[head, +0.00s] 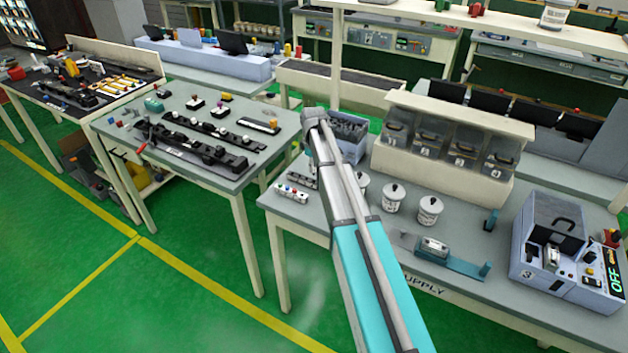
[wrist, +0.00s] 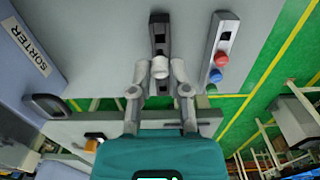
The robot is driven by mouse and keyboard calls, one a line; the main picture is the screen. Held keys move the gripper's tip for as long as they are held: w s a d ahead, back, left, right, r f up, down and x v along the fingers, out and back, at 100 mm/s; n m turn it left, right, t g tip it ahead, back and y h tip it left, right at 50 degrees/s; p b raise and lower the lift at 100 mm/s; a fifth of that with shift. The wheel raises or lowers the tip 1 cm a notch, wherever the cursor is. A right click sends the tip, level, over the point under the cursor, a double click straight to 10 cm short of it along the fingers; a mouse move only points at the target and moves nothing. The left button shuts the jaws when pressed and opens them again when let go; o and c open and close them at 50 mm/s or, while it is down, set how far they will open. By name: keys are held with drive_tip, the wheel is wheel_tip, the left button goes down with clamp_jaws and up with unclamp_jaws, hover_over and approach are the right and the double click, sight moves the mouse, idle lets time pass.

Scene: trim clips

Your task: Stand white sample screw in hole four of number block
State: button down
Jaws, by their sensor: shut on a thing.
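The white sample screw (wrist: 160,68) is between the fingertips of my gripper (wrist: 160,72) in the wrist view, which are shut on it. Below and beyond it lies a long grey block with dark square openings (wrist: 160,28), probably the number block; I can read no numbers on it. The screw overlaps this block in the picture, and its lower end is hidden, so I cannot tell whether it is in a hole. In the head view the block (head: 303,173) shows small beside my arm, which hides my gripper.
A second grey block (wrist: 222,40) with red and blue screws lies to the right in the wrist view, near the table edge; it also shows in the head view (head: 292,192). White jars (head: 393,198) stand right of my arm.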

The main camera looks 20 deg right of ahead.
idle(0.3)
drive_tip(key=shift+s+a+n, duration=0.85)
drive_tip(key=shift+s+a, duration=0.6)
drive_tip(key=shift+s+a+n, duration=0.85)
drive_tip(key=shift+s+a, duration=0.55)
drive_tip(key=shift+f+b, duration=2.3)
drive_tip(key=shift+b, duration=0.05)
drive_tip(key=c, duration=0.5)
unclamp_jaws()
drive_tip(key=shift+r, duration=0.15)
